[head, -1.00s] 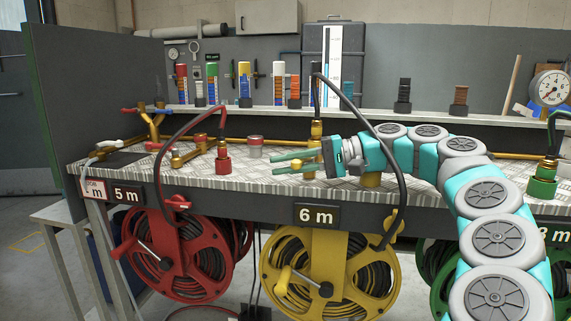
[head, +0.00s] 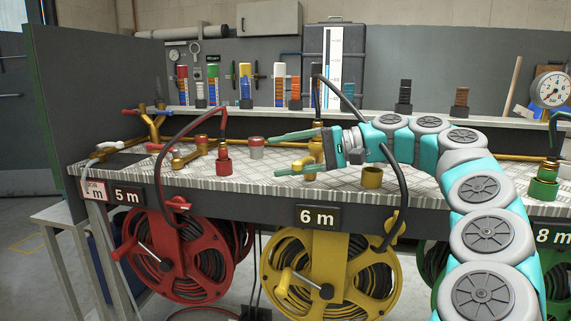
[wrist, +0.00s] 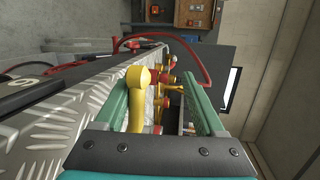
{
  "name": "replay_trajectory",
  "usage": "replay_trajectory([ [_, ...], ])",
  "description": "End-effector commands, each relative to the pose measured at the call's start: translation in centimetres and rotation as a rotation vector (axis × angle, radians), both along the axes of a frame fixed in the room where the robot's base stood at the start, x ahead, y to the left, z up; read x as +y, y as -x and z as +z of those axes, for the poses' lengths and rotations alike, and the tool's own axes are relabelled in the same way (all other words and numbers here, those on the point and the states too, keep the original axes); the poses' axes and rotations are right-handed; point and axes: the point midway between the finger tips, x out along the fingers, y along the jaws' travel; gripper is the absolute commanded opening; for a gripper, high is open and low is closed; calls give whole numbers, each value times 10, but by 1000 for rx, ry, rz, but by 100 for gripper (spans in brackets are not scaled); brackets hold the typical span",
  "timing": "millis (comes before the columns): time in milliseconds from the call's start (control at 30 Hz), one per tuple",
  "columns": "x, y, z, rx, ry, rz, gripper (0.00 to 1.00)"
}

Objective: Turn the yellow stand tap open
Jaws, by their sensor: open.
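The yellow stand tap (head: 316,147) stands upright on the bench behind the 6 m sign, under the end of a black hose. In the head view my gripper (head: 273,155) reaches across it from the right, and its green fingers partly cover it. My gripper is open, its two fingers spread wide, one higher than the other in the picture. In the wrist view a yellow knob and stem (wrist: 138,78) show between the fingers (wrist: 158,85), much nearer the left finger. I cannot tell whether they touch. Nothing is clamped. How far the tap is turned is unclear.
A brass cup (head: 372,178) stands right of the tap, and a red cup (head: 224,162) to the left. A black hose loops close by my wrist down to the yellow reel (head: 315,270). A red reel (head: 180,255) hangs to the left. A shelf (head: 420,117) runs behind.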

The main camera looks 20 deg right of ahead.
Motion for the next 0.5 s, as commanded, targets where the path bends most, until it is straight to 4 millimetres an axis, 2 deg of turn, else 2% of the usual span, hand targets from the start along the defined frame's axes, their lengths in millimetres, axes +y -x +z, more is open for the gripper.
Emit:
replay_trajectory([
  [100,-1,1,16,-11,-2,-3,48],
  [333,3,19,19,-15,-8,1,49],
  [400,4,25,21,-15,-7,2,54],
  [500,6,35,22,-17,-6,3,56],
])
